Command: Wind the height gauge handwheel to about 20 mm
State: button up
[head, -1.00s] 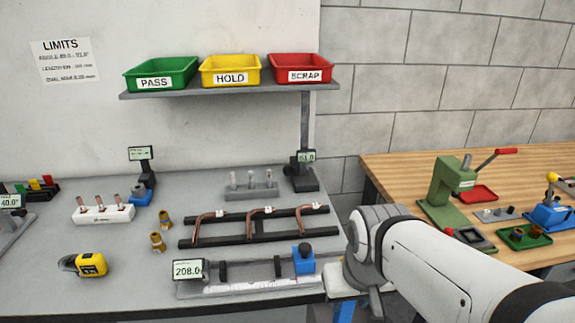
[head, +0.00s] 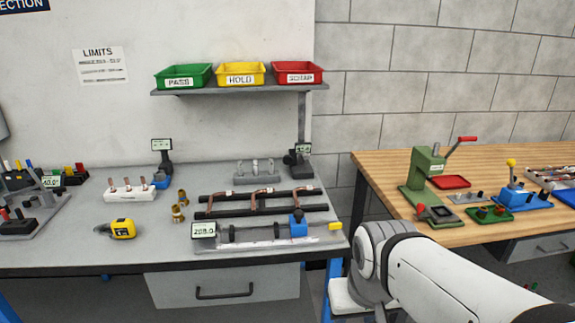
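The height gauge (head: 301,166) appears to be the dark stand at the back right corner of the grey bench, with a tall grey column rising toward the shelf. A small lit display sits low on it, too small to read surely. A dark round part (head: 289,158) at its left side may be the handwheel; I cannot tell for sure. My white arm shows at the lower right, in front of the bench's right end. My gripper is outside the picture, so its state is hidden.
A rack of bent copper tubes (head: 262,201) and a length gauge (head: 255,232) lie in front of the stand. A grey block with pins (head: 256,175) is left of it. A shelf (head: 240,88) with bins hangs above. A wooden bench (head: 385,185) stands right.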

aim_at(288, 160)
jog(key=u, duration=0.15)
jog(key=i, duration=0.85)
jog(key=z, duration=0.05)
